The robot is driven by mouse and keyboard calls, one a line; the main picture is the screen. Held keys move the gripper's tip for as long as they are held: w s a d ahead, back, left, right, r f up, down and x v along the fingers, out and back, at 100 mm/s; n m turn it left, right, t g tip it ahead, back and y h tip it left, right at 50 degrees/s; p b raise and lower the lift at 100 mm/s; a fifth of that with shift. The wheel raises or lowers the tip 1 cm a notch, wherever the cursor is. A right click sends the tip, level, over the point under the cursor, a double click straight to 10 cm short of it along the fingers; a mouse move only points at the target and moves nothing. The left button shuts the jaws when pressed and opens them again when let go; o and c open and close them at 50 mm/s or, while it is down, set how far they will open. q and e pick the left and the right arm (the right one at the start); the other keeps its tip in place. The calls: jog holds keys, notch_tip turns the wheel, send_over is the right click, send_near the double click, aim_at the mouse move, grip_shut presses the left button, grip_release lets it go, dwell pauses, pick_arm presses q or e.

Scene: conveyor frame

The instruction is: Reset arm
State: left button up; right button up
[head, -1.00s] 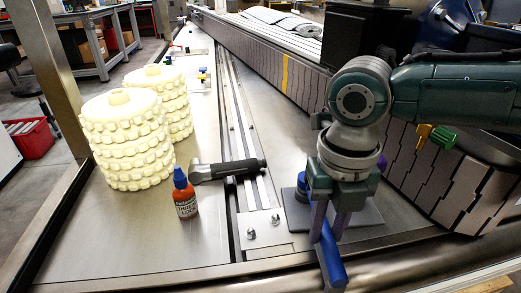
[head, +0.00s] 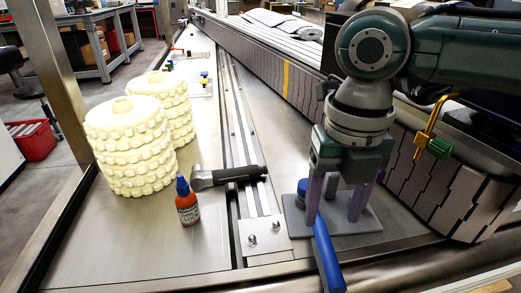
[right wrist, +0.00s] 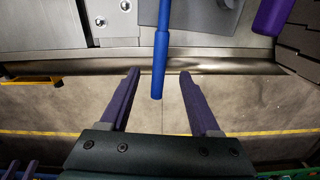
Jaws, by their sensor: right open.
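My right gripper (head: 334,207) is above a grey plate (head: 364,228) on the steel frame, its purple fingers spread apart. A blue handle (head: 326,250) slants down past the left finger, over the front edge of the frame. In the right wrist view the blue handle (right wrist: 160,60) reaches into the gap between the open fingers (right wrist: 157,98), apart from both. A blue round part (head: 302,190) stands at the plate's left side, partly hidden by the gripper. My left gripper is not in view.
An orange-red bottle with a blue cap (head: 187,203) and a dark hammer-like tool (head: 228,177) are left of the plate. Cream ribbed rolls (head: 130,147) stand further left. The conveyor's slatted side (head: 425,185) bounds the right. A yellow lever with a green knob (head: 434,140) sticks out there.

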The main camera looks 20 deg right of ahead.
jog(key=shift+r, duration=1.85)
jog(key=s+a+r+m+t+y+p, duration=0.1)
jog(key=s+a+r+m+y+p, duration=0.1)
jog(key=s+a+r+m+p, duration=0.25)
jog(key=s+a+r+m+t+y+p, duration=0.1)
jog(key=s+a+m+p, duration=0.2)
jog(key=a+m+p, duration=0.3)
jog(key=s+d+r+m+t+h+p, duration=0.1)
jog(key=s+d+r+m+p, duration=0.35)
jog(key=m, duration=0.55)
jog(key=s+d+r+m+h+p, duration=0.25)
jog(key=s+r+m+p, duration=0.2)
jog(key=m, duration=0.55)
notch_tip(320, 180, up, 36)
jog(key=p, duration=3.4)
jog(key=shift+w+d+y, duration=0.15)
jog(key=shift+w+y, duration=0.1)
jog(key=shift+y, duration=0.1)
